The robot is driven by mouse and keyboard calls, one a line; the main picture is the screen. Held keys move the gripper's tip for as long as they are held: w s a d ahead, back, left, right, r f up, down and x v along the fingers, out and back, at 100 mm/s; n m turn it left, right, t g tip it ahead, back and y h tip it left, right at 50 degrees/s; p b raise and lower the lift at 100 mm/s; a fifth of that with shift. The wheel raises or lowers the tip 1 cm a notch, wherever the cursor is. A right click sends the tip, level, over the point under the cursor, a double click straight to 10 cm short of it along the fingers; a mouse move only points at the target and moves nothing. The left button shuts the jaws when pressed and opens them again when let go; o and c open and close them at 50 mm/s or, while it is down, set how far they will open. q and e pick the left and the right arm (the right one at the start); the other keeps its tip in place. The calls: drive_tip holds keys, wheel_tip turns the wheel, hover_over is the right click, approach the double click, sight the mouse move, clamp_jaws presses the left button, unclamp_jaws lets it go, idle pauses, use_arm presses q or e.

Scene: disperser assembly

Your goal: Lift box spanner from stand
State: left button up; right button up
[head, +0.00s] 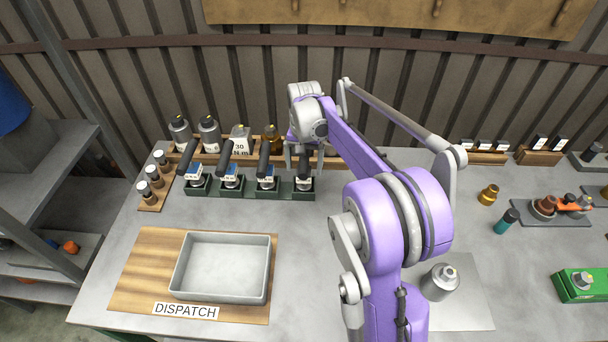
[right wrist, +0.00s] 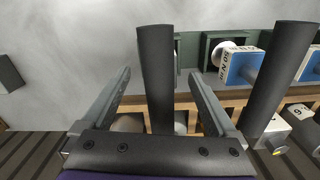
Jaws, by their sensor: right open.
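A dark green stand (head: 250,193) near the back of the bench holds several upright tools with black handles (head: 226,155). My right gripper (head: 303,158) is over the rightmost one. In the right wrist view its open fingers (right wrist: 160,74) lie either side of that black handle (right wrist: 155,60), with a gap on each side. The neighbouring tool, with a blue label (right wrist: 243,68), stands to the right in the wrist view. I cannot tell for certain which tool is the box spanner. My left gripper is not in view.
A grey tray (head: 220,265) sits on the wooden DISPATCH board (head: 140,265) in front. A metal bottle (head: 439,282) stands right of my arm. Bench between stand and tray is clear.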

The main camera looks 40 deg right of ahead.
clamp_jaws()
idle(0.4)
drive_tip(key=shift+r, duration=0.1)
